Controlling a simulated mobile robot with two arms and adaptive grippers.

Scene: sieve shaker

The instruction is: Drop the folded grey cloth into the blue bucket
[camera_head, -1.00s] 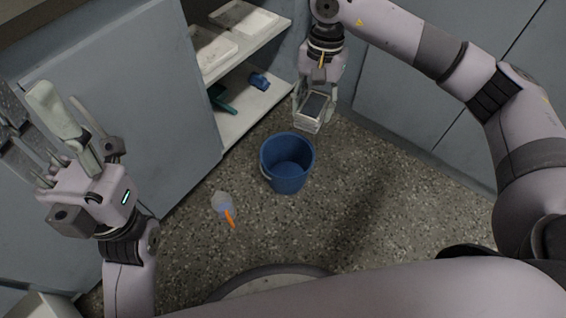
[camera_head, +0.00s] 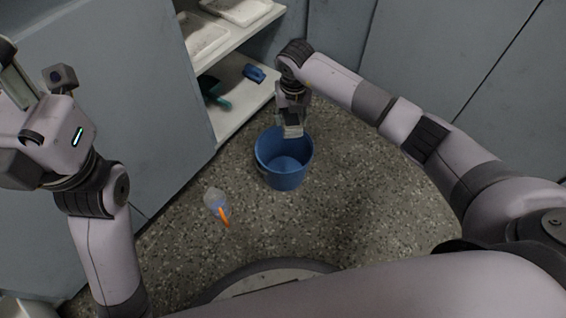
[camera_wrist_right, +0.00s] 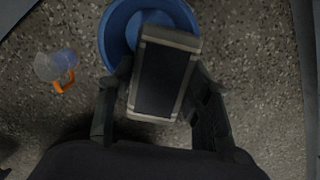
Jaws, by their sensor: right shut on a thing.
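The blue bucket (camera_head: 283,178) stands upright on the speckled floor. My right gripper (camera_head: 291,124) is shut on the folded grey cloth (camera_wrist_right: 163,78), a rectangular piece with a dark face and pale edges. In the head view the cloth is at the bucket's far rim. In the right wrist view the cloth covers part of the blue bucket (camera_wrist_right: 113,30), with a finger on either side. The height of the cloth over the rim is hard to tell. My left gripper (camera_head: 18,78) is at the left edge, partly cut off, and its jaws cannot be judged.
A clear container with an orange part (camera_head: 216,203) sits on the floor left of the bucket. An open cupboard (camera_head: 232,118) behind holds pale trays (camera_head: 205,35), a blue item (camera_head: 254,73) and a green item (camera_head: 215,96). Floor right of the bucket is clear.

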